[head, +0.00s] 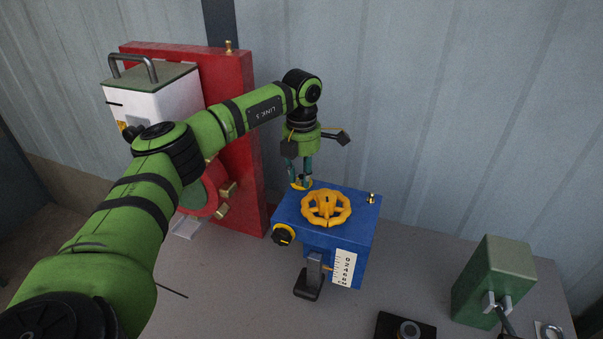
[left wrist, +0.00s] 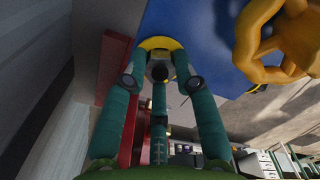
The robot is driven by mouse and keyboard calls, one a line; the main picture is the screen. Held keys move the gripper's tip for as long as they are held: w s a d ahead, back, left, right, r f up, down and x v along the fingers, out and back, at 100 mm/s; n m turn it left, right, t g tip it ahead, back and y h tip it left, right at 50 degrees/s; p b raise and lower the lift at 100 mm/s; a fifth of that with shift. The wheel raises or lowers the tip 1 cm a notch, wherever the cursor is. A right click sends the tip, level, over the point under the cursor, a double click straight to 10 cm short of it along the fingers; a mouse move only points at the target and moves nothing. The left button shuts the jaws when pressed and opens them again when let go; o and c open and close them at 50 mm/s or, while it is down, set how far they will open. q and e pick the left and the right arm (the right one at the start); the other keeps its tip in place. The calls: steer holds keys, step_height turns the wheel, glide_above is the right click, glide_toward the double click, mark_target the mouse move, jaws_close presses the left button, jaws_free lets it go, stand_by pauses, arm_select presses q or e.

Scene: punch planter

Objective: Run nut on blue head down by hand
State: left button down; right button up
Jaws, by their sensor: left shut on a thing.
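The blue head (head: 325,228) is a blue box on the grey table, and its top also shows in the left wrist view (left wrist: 205,40). A yellow ring (head: 300,186) marks its back left corner; it shows as a yellow disc (left wrist: 160,44) in the left wrist view. My left gripper (head: 301,178) points down there, its teal fingers (left wrist: 160,82) closed around a small metal nut with a dark tip (left wrist: 160,68). The fingers hide much of the nut, and I cannot tell how far down it sits. My right gripper is in neither view.
A yellow handwheel (head: 326,208) sits on the head, right of my gripper. A red plate (head: 242,130) stands left, a green block (head: 493,280) right.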

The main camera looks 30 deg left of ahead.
arm_select(q)
steer(key=m, duration=0.5)
steer(key=shift+m, duration=0.3)
steer(key=m, duration=1.1)
steer(key=shift+m, duration=0.3)
steer(key=m, duration=0.5)
steer(key=shift+m+b, duration=0.3)
steer(key=c, duration=1)
jaws_free()
steer(key=shift+o, duration=0.2)
